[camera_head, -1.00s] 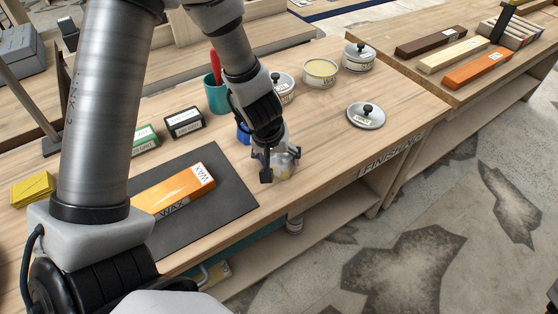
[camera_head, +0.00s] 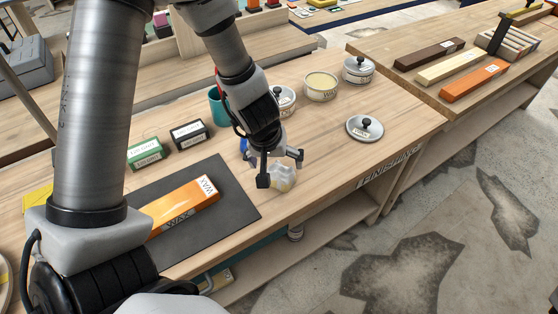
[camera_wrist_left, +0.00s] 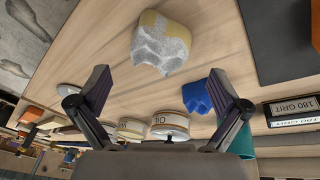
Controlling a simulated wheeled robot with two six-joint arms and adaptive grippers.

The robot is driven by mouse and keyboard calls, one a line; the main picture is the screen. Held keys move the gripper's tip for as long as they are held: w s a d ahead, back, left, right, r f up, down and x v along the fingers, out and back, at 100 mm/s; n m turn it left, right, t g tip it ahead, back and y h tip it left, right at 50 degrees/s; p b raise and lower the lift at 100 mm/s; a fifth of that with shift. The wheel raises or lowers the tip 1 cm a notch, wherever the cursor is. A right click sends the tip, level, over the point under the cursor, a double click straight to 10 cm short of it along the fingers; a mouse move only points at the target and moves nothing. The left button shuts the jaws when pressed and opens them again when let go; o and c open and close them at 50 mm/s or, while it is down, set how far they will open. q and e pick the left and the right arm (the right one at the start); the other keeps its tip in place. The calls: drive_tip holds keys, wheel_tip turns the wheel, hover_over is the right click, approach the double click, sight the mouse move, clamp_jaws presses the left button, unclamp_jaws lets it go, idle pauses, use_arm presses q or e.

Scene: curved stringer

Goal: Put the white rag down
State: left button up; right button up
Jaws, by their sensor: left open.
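The white rag (camera_head: 284,180), crumpled and with a yellowish patch, lies on the wooden bench top just right of the dark mat. In the left wrist view the rag (camera_wrist_left: 163,43) sits beyond the fingertips, apart from them. My left gripper (camera_head: 281,170) is open above the rag, its fingers spread wide. In the left wrist view the gripper (camera_wrist_left: 160,88) has nothing between its fingers. In the head view the gripper partly covers the rag. My right gripper is not in view.
A blue rag (camera_wrist_left: 205,94) lies close by, mostly hidden in the head view. A dark mat (camera_head: 235,197) holds an orange wax box (camera_head: 183,208). Grit boxes (camera_head: 189,134), a teal cup (camera_head: 217,107), tins (camera_head: 321,87) and a lid (camera_head: 364,128) stand around. The bench's front edge is near.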

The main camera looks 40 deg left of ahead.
use_arm(q)
drive_tip(key=p+v, duration=0.3)
drive_tip(key=v, duration=0.4)
drive_tip(key=shift+p, duration=0.4)
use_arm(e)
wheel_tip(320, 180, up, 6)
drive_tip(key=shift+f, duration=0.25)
use_arm(q)
drive_tip(key=shift+s+r, duration=0.1)
drive_tip(key=shift+s, duration=0.05)
